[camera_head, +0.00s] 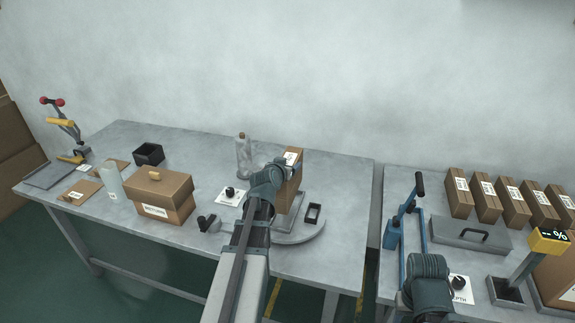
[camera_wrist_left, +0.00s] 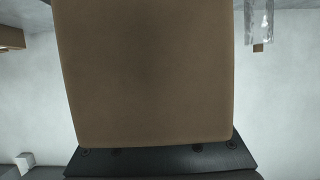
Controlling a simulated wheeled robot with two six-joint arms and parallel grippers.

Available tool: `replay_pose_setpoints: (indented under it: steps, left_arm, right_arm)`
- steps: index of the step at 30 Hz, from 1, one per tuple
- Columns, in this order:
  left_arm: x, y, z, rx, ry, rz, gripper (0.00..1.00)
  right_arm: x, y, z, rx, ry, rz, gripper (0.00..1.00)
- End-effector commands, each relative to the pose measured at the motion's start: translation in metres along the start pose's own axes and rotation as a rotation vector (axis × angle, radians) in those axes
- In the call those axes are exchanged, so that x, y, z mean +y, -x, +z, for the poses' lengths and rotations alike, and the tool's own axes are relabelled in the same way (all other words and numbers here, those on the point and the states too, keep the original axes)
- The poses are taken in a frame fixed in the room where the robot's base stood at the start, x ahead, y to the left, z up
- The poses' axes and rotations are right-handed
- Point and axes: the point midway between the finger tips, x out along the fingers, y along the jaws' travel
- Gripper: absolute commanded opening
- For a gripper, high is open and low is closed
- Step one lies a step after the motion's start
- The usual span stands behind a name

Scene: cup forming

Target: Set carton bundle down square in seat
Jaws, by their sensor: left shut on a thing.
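A tall brown carton bundle (camera_head: 290,186) with a white label near its top stands upright at the far side of my left gripper (camera_head: 281,172). The left gripper is shut on it. In the left wrist view the brown face of the carton bundle (camera_wrist_left: 145,70) fills the middle, down to the dark gripper body. A grey plate (camera_head: 289,221), which looks like the seat, shows at the carton's foot. My arm hides part of it, and I cannot tell whether the carton touches it or is square to it. My right gripper is not in view, only a teal arm part.
A clear bottle (camera_head: 243,155) stands behind left. A lidded brown box (camera_head: 160,200) is left. The right table holds several cartons (camera_head: 487,200) and a blue lever frame (camera_head: 392,225).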

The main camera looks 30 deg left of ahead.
Motion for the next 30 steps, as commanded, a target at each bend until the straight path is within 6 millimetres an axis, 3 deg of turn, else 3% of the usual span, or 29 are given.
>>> replay_pose_setpoints:
  steps: [30]
  left_arm:
    - [0.000,-0.028,0.066,0.002,0.000,-0.001,0.00]
  right_arm:
    - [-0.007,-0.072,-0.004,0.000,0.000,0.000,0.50]
